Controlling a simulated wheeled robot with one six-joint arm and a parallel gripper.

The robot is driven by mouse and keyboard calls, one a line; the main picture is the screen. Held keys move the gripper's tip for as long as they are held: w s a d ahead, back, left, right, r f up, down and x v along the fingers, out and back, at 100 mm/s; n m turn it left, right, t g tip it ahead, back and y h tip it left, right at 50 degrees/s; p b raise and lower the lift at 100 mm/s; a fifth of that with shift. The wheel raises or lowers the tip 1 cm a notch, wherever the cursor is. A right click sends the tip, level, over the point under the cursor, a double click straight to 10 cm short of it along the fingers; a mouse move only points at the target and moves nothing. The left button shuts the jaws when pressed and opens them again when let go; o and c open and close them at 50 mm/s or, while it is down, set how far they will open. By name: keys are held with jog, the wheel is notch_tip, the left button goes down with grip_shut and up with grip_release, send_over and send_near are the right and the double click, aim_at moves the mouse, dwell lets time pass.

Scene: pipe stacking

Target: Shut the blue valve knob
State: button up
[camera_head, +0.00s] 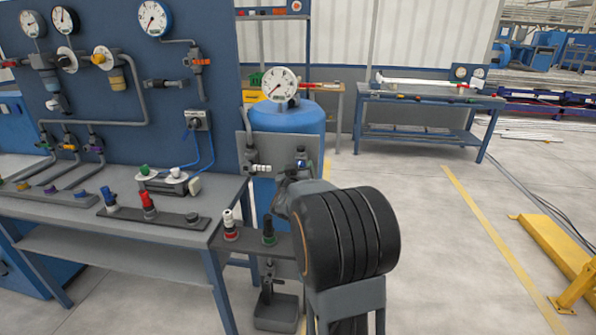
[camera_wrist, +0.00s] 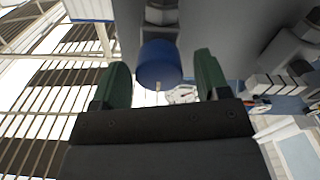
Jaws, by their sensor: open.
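The blue valve knob (camera_wrist: 158,64) shows as a round blue cap in the wrist view, with a grey fitting behind it. In the head view a small blue knob (camera_head: 301,164) sits on a grey plate in front of the blue tank, just above my arm. My gripper (camera_wrist: 160,60) is open, with one green finger on each side of the blue knob and gaps showing between. I cannot tell how deep the knob sits between the fingers. In the head view my arm hides most of the gripper.
A blue tank (camera_head: 286,118) with a gauge (camera_head: 280,84) stands behind the plate. A workbench (camera_head: 160,235) at left carries several coloured valves. A low shelf (camera_head: 262,243) holds a red-based and a green valve close to my arm. Open floor (camera_head: 440,260) lies at right.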

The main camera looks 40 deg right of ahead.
jog(key=c, duration=0.9)
jog(key=shift+c, duration=0.2)
jog(key=shift+f+m+b, duration=0.1)
jog(key=shift+m+b, duration=0.2)
jog(key=shift+b, duration=0.05)
jog(key=m+b, duration=0.3)
jog(key=shift+s+f+m, duration=0.1)
jog(key=shift+f+m, duration=0.05)
jog(key=shift+m, duration=0.15)
jog(key=m+b, duration=0.4)
jog(key=shift+d+m, duration=0.1)
jog(key=shift+m, duration=0.2)
jog(key=m+b, duration=0.3)
jog(key=m, duration=0.2)
jog(key=shift+s, duration=0.1)
jog(key=shift+d+m+b, duration=0.1)
jog(key=shift+m+b, duration=1.15)
jog(key=shift+m, duration=0.75)
